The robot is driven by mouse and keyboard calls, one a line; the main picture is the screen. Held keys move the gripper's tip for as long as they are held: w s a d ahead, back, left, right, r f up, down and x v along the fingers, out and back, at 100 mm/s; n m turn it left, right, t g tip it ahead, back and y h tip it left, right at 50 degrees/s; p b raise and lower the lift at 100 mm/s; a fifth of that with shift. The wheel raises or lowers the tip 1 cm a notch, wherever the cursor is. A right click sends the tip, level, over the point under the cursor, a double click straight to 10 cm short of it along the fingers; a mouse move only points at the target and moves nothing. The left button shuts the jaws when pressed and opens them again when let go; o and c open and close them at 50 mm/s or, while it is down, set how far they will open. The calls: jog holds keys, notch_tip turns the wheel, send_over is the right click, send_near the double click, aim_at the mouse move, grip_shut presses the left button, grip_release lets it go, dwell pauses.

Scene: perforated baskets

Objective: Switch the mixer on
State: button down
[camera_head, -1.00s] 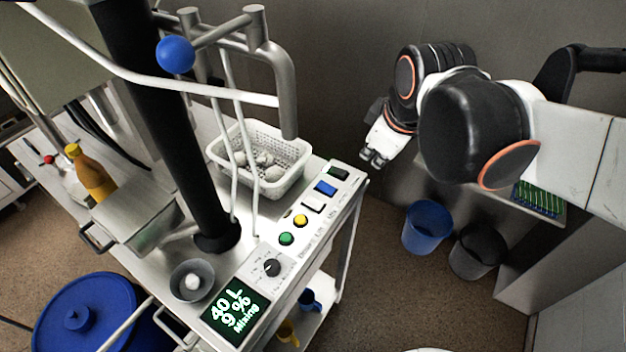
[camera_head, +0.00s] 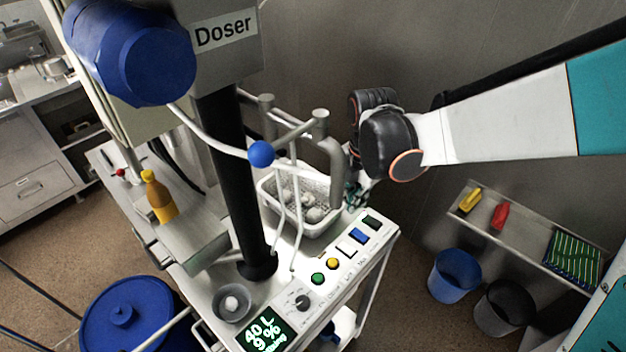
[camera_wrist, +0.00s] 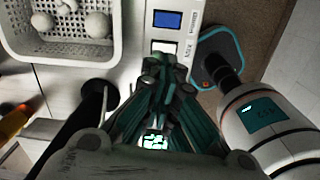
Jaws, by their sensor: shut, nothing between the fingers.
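The mixer's control panel (camera_head: 322,290) runs along the front of a steel machine. It carries a lit display (camera_head: 262,330) reading 40 L, 9 % and a partly blurred word, a black knob (camera_head: 302,302), and green (camera_head: 317,279), yellow (camera_head: 333,263), white (camera_head: 346,249), blue (camera_head: 358,235) and dark (camera_head: 371,222) buttons. My gripper (camera_head: 352,194) appears near the panel's far end, beside the basket, partly behind my wrist. In the wrist view, my gripper (camera_wrist: 166,66) is shut and empty, its tips just below the white button (camera_wrist: 164,46) in the picture. Contact cannot be told.
A white perforated basket (camera_head: 268,205) with pale round pieces stands behind the panel. A steel pipe frame (camera_head: 335,160) and a blue-knobbed lever (camera_head: 261,153) rise close to my gripper. An orange bottle (camera_head: 160,196) stands left. Blue (camera_head: 453,275) and black (camera_head: 505,307) bins stand right.

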aim_at(347, 248)
jog(key=shift+n+g, duration=0.3)
jog(key=shift+n, duration=0.6)
jog(key=shift+s+a, duration=0.25)
jog(key=shift+s, duration=0.75)
jog(key=shift+s+a, duration=0.2)
jog(key=shift+s, duration=0.75)
jog(key=shift+f, duration=0.1)
jog(key=f+b, duration=0.4)
jog(key=f, duration=0.3)
jog(key=f+b, duration=0.5)
jog(key=f, duration=0.2)
jog(key=shift+w+d, duration=0.1)
jog(key=shift+w, duration=0.1)
